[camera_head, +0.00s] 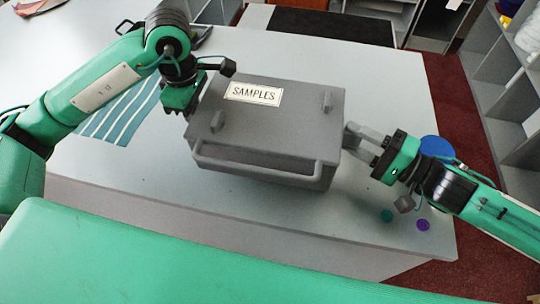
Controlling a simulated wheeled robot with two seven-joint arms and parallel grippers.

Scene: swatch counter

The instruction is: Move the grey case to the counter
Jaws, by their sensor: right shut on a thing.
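The grey case (262,125) is in the middle of the head view, upright with its lid shut and a "SAMPLES" label on top. It has a bar handle along its near side and two latches on the lid. It is over the pale counter (390,88); whether it touches the top cannot be told. My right gripper (355,138) is shut on the case's right side. My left gripper (186,108) is at the case's left side; its fingertips are not clear, so its grip cannot be told.
A striped blue cloth (120,115) lies left of the case. A dark mat (332,24) is behind it. A blue round thing (436,147), a green disc (386,215) and a purple disc (423,225) lie near my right arm. Grey shelves (500,90) stand at right.

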